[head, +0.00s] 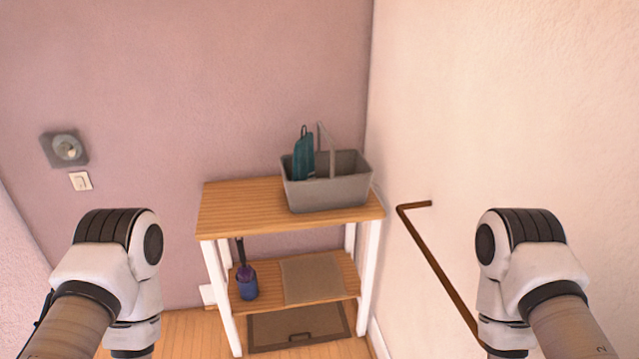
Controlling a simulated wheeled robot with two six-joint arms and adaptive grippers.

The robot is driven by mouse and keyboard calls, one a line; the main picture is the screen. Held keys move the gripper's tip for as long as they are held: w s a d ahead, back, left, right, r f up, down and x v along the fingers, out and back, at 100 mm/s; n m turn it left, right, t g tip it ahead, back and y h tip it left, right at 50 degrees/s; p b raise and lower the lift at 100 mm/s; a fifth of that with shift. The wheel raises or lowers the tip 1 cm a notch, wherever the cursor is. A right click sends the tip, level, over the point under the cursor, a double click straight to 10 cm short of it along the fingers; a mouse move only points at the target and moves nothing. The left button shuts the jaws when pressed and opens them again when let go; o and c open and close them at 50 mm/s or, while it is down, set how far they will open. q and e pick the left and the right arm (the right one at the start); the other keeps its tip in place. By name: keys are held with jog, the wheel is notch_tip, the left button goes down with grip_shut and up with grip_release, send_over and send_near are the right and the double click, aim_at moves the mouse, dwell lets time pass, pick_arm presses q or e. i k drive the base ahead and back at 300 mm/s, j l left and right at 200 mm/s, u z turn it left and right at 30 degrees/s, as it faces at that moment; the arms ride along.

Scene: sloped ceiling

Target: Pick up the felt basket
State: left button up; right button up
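A grey basket (328,192) with an upright handle stands on the right part of the wooden top of a small shelf unit. Its surface looks matte; I cannot make out from here that it is felt. A teal item (303,156) stands up inside it at the left. Both of my arms show only at their joints, at the lower left and lower right, well apart from the basket. Both grippers are outside the view.
The shelf unit (236,206) has white legs and stands in the corner. A blue-purple bottle (247,283) and a flat tan item (312,279) are on its middle shelf. A brown rail (436,260) runs along the right wall. The top's left part is bare.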

aim_at(325, 165)
jog(key=i+j, duration=0.15)
jog(key=j, duration=0.2)
jog(key=i+j, duration=0.2)
jog(key=j, duration=0.15)
jog(key=i+j+z, duration=0.1)
jog(key=j, duration=0.2)
jog(key=i+j, duration=0.2)
jog(key=j, duration=0.15)
jog(key=i+j, duration=0.2)
jog(key=j, duration=0.15)
jog(key=i+j+z, duration=0.1)
jog(key=j, duration=0.25)
